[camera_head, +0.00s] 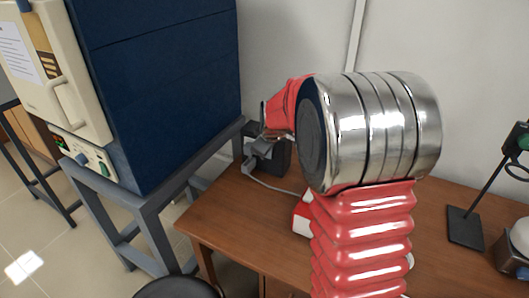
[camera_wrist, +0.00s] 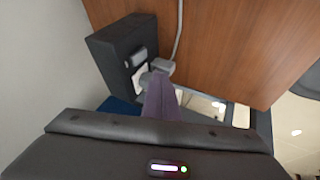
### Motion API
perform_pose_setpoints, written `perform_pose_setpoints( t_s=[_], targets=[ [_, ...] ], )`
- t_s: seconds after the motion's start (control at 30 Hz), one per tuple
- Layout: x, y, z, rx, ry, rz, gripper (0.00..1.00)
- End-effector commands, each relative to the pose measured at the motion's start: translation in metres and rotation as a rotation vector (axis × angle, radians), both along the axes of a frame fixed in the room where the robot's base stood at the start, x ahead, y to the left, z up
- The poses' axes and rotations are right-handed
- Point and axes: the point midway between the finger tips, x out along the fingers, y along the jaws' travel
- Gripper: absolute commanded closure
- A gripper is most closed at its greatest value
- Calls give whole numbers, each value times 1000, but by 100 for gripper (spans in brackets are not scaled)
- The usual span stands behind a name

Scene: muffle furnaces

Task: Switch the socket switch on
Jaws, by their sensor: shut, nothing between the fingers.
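The socket is a dark grey box (camera_head: 279,160) on the wooden table against the wall, beside the furnace stand; it fills the upper left of the wrist view (camera_wrist: 108,48). Its face shows a light plate (camera_wrist: 140,77), a grey raised part (camera_wrist: 138,56) and a grey plug (camera_wrist: 162,66) with a cable. I cannot tell the switch's position; it is small and partly hidden. My gripper (camera_wrist: 159,82) is shut and empty, its fingertips close in front of the socket face, near the plug. I cannot tell whether they touch. In the head view my gripper (camera_head: 265,128) is partly hidden.
A furnace with a dark blue side (camera_head: 160,80) stands on a grey metal frame (camera_head: 160,225) at the left. The cable (camera_head: 265,184) runs over the wooden table (camera_head: 225,215). A black stand (camera_head: 465,225) is at the right. The table's left front is clear.

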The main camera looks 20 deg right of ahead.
Motion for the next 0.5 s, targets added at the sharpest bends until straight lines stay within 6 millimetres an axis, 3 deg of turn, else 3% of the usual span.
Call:
perform_pose_setpoints(
  t_s=[0.5],
  targets=[
    [-2, 1, -9, -1, -3, 0, 100]
  ],
)
